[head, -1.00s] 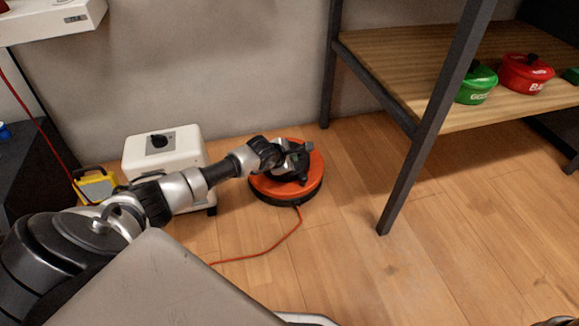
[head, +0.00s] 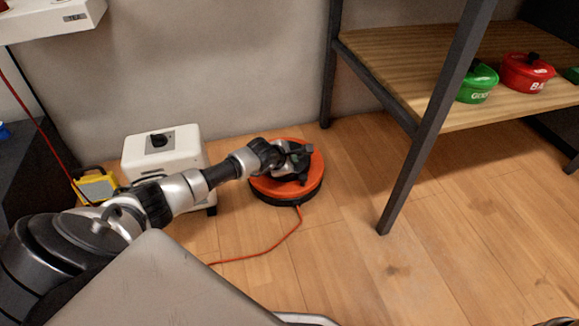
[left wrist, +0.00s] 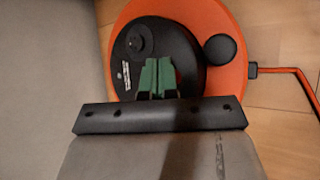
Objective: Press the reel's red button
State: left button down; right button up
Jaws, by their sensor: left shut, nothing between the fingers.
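The reel (head: 316,180) is a round orange drum with a dark base, lying flat on the wooden floor by the wall. The left wrist view shows its orange rim (left wrist: 226,72), a black hub (left wrist: 185,55) with a small round fitting (left wrist: 138,41), and a separate black knob (left wrist: 220,49). My left gripper (head: 303,164) is shut and empty over the reel. Its green fingertips (left wrist: 157,66) appear in front of the hub; I cannot tell whether they touch it. I cannot make out a red button in either view; the fingers hide part of the hub.
A red cord (head: 272,251) runs from the reel across the floor. A white box (head: 187,153) with a black knob and a yellow item (head: 97,188) stand left of it. A dark-framed shelf (head: 425,130) holding green (head: 478,85) and red (head: 526,72) pots stands right.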

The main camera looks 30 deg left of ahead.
pick_arm(q)
jog(key=shift+f+b, duration=0.3)
jog(key=shift+f, duration=0.1)
dwell(0.3)
jog(key=shift+r+p, duration=0.8)
jog(key=shift+p, duration=0.05)
notch_tip(320, 180, up, 5)
jog(key=p, duration=0.4)
jog(key=shift+p, duration=0.35)
dwell(0.5)
